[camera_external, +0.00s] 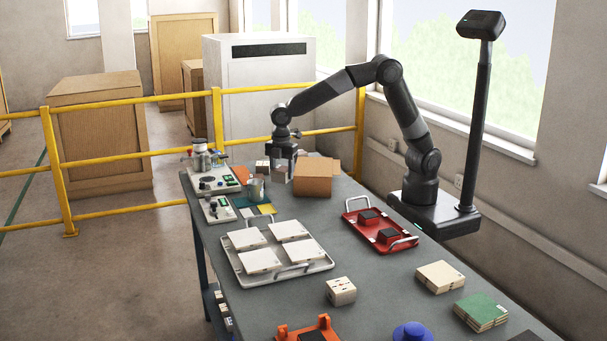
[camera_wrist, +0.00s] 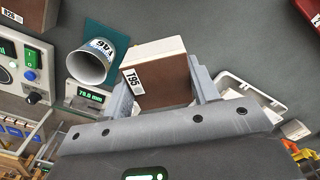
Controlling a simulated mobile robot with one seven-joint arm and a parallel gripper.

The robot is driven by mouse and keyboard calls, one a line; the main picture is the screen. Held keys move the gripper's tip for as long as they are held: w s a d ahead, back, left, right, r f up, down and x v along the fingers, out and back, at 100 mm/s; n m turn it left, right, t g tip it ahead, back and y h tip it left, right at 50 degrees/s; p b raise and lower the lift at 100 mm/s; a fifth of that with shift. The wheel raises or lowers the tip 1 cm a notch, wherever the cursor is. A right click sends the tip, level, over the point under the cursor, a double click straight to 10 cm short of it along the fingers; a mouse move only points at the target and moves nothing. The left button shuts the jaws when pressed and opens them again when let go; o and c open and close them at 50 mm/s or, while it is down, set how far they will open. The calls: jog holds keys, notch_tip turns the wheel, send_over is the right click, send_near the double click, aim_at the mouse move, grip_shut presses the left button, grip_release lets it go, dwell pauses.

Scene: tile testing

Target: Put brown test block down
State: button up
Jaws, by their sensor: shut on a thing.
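The brown test block (camera_wrist: 158,80) shows in the wrist view, with a brown face, a pale side and a white label reading T95. My gripper (camera_wrist: 165,88) is shut on it, with one grey finger on each side. In the external view my gripper (camera_external: 283,165) points down over the far end of the grey table (camera_external: 205,235), left of an open cardboard box (camera_external: 313,182). The held block is mostly hidden there by the fingers and hard to tell from nearby blocks. I cannot tell whether it touches the table.
A metal cup (camera_wrist: 92,62) on a teal mat (camera_wrist: 106,38) and a gauge with a display (camera_wrist: 88,96) are close left of the block in the wrist view. A white tray with tiles (camera_external: 277,254) and a red tray (camera_external: 380,228) stand nearer the external camera.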

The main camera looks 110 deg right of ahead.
jog(key=w+a+n, duration=0.1)
jog(key=a+n, duration=0.2)
jog(key=a, duration=1.2)
jog(key=n, duration=0.7)
send_over(394, 283)
jog(key=f, duration=0.6)
jog(key=shift+d+f, duration=0.1)
jog(key=shift+d, duration=0.2)
jog(key=shift+a+f, duration=0.3)
jog(key=shift+a, duration=0.05)
jog(key=shift+f, duration=1.85)
